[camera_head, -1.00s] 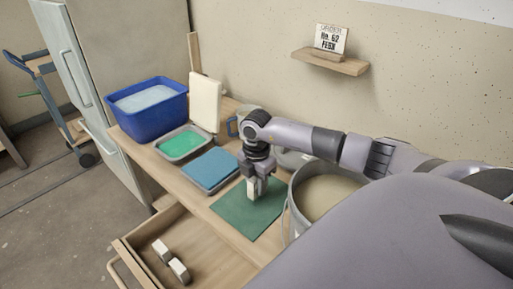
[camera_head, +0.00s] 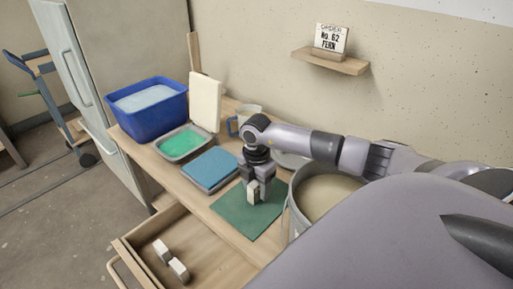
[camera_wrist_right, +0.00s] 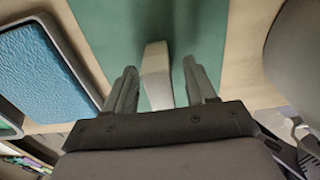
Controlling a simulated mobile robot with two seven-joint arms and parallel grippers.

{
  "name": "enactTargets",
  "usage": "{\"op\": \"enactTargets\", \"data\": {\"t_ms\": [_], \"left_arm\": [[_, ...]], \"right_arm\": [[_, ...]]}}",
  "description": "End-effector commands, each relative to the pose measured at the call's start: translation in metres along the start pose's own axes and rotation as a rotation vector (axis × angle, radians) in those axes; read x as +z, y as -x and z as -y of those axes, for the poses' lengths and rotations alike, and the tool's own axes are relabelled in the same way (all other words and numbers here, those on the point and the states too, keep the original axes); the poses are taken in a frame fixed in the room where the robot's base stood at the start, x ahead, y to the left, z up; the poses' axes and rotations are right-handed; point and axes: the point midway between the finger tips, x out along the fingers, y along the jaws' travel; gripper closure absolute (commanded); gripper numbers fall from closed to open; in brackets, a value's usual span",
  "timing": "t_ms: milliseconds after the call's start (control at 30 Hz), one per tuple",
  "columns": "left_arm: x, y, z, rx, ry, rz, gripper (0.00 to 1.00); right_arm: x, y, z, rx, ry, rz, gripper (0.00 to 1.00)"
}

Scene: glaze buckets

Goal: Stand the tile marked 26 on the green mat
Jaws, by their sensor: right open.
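The green mat (camera_head: 238,219) lies on the wooden bench; it also fills the top of the right wrist view (camera_wrist_right: 125,25). A pale tile (camera_head: 252,192) stands upright on the mat. In the right wrist view the tile (camera_wrist_right: 157,77) sits between the fingers of my right gripper (camera_wrist_right: 158,88), with a gap on each side. My right gripper (camera_head: 259,190) is open around the tile, low over the mat. I cannot read any number on the tile. My left gripper is not in view.
An open drawer (camera_head: 205,262) holds two pale tiles (camera_head: 170,262). A blue tray (camera_head: 210,168), a green tray (camera_head: 182,144) and a blue tub (camera_head: 148,106) stand to the left. A large bucket (camera_head: 293,200) is close on the right. A shelf (camera_head: 331,62) holds an order card reading No. 62.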

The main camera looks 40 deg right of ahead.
Motion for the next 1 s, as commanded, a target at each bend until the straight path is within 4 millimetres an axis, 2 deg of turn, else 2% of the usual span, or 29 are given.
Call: {"op": "enactTargets", "data": {"t_ms": [300,500,700,1000], "left_arm": [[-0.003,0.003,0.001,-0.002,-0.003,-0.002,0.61],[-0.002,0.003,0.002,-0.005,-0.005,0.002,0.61],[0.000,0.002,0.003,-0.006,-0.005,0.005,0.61],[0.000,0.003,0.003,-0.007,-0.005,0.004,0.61]], "right_arm": [[0.001,0.066,-0.001,0.007,0.000,0.001,0.44],[0.001,0.101,-0.001,0.006,0.000,0.001,0.44],[0.000,0.116,0.000,0.003,-0.001,0.000,0.44],[0.000,0.117,0.000,0.002,0.000,0.000,0.44]]}}
